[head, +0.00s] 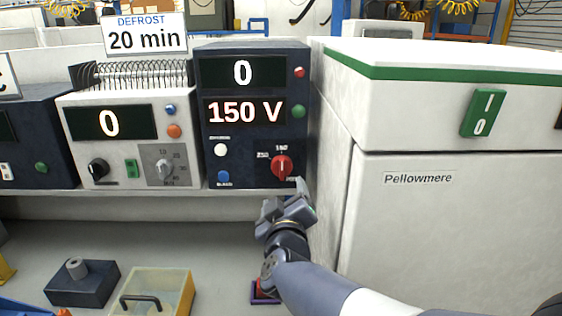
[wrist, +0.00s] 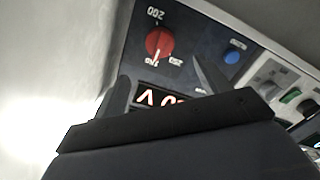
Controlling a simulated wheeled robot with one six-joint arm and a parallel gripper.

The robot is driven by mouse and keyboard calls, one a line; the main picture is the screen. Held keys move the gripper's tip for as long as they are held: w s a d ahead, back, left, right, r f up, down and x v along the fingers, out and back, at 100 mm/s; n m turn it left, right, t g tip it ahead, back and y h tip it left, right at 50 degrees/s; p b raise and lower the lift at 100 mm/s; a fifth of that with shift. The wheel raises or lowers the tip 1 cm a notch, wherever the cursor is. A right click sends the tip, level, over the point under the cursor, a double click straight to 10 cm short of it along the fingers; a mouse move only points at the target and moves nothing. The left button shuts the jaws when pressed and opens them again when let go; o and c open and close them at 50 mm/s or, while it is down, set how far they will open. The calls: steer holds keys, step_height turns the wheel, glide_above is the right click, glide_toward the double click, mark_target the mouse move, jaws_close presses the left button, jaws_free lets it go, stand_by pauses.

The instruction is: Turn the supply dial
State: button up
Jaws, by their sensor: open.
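The supply dial is a red knob (head: 282,167) at the lower right of a dark blue supply unit (head: 233,165). Its white pointer mark appears to point up toward the 150 label. The unit's displays read 0 and 150 V (head: 243,111). My gripper (head: 288,203) is open and empty, just below and in front of the dial. In the wrist view, the dial (wrist: 160,42) appears upside down, beyond the two fingertips (wrist: 165,82) and roughly between them. The fingers look apart from it. My gripper's body hides part of the panel there.
A white cabinet (head: 440,230) with a green-striped top stands close on the right. A white unit (head: 125,165) with a grey dial stands on the left.

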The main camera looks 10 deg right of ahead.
mark_target(282, 171)
steer(key=w, duration=0.3)
steer(key=w+d, duration=0.1)
steer(key=w, duration=0.3)
steer(key=w+d, duration=0.1)
steer(key=w, duration=0.3)
steer(key=shift+r, duration=0.1)
steer(key=shift+s, duration=0.1)
steer(key=shift+c, duration=0.4)
steer(key=c, duration=0.9)
